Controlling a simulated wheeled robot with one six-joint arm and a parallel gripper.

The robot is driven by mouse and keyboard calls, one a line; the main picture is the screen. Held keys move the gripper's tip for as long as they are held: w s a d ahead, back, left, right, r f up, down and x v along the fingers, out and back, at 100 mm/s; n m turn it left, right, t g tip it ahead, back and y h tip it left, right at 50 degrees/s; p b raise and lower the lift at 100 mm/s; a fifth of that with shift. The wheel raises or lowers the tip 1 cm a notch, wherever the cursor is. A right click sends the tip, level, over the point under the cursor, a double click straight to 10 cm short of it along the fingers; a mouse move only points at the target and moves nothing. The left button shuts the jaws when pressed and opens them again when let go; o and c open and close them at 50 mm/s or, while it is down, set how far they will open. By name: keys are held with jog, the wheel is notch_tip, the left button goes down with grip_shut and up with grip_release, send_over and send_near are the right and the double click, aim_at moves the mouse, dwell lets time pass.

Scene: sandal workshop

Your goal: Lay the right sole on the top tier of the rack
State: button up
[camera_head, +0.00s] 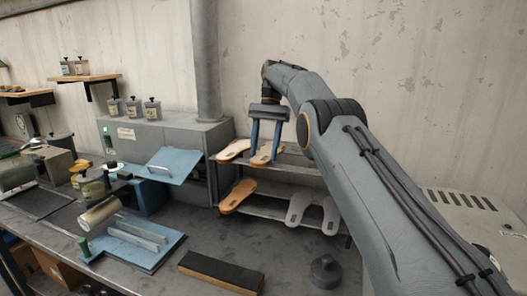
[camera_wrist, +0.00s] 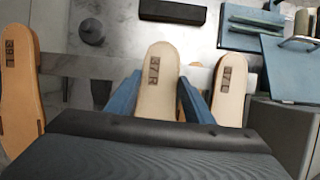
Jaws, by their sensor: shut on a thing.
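My gripper (camera_head: 266,150) is shut on the right sole (camera_head: 260,160), a pale tan sole with a dark mark ending in R. The sole also shows between the blue fingers in the wrist view (camera_wrist: 155,88). It is at the top tier of the rack (camera_head: 292,160); I cannot tell whether it rests on the tier or hangs just above. Beside it on the top tier lies a similar pale sole (camera_head: 233,149), marked with an L in the wrist view (camera_wrist: 230,90). The held sole's rear part is hidden by my gripper.
An orange-tan sole (camera_head: 238,194) and two grey soles (camera_head: 298,205) lie on the lower tier. An orange sole marked 39 L (camera_wrist: 18,90) shows at the left of the wrist view. A grey machine (camera_head: 170,135) stands left of the rack; a dark block (camera_head: 222,271) lies in front.

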jog(key=shift+f, duration=0.25)
dwell(0.4)
jog(key=o, duration=1.3)
